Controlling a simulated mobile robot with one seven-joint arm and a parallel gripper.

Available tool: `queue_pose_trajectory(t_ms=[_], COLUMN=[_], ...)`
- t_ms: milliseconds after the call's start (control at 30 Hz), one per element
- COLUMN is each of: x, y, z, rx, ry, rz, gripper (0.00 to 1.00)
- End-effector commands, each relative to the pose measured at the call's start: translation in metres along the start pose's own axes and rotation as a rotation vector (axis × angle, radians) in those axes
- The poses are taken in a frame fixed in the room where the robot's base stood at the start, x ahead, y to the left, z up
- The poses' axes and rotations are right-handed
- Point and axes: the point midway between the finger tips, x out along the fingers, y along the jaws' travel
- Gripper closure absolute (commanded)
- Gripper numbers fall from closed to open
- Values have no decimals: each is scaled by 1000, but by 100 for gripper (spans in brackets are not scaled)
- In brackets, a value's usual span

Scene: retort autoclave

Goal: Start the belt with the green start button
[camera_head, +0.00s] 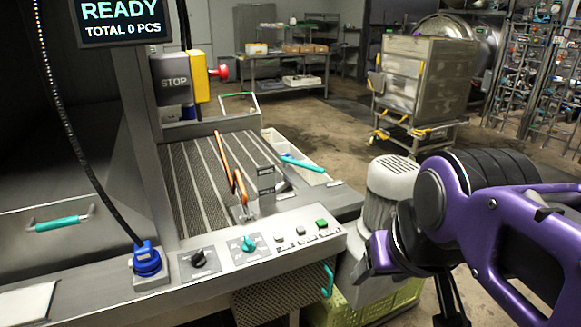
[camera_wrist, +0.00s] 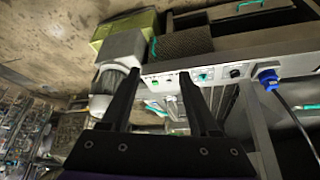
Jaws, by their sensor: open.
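The green start button (camera_head: 321,223) is a small square button at the right end of the sloped control panel (camera_head: 290,252) in the head view. Two other small buttons sit to its left, then a teal knob (camera_head: 248,243) and a black knob (camera_head: 198,258). My purple arm is right of the panel in the head view.
A ribbed belt (camera_head: 190,175) lies behind the panel. A red STOP button (camera_head: 221,72) is on a yellow box. A screen (camera_head: 122,22) reads READY, TOTAL 0 PCS. A grey motor (camera_head: 392,180) and green crate (camera_head: 350,308) stand close on the right. A blue plug (camera_head: 147,260) is at left.

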Motion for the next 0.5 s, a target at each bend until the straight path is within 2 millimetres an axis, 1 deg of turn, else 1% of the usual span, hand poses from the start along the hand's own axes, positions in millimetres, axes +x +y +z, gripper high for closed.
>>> queue_pose_trajectory(t_ms=[33,167,200,267,300,333,500], x=[0,0,0,0,0,0,0], y=[0,0,0,0,0,0,0], z=[0,0,0,0,0,0,0], rx=[0,0,0,0,0,0,0], ry=[0,0,0,0,0,0,0], rz=[0,0,0,0,0,0,0], gripper=[49,73,80,91,98,100,100])
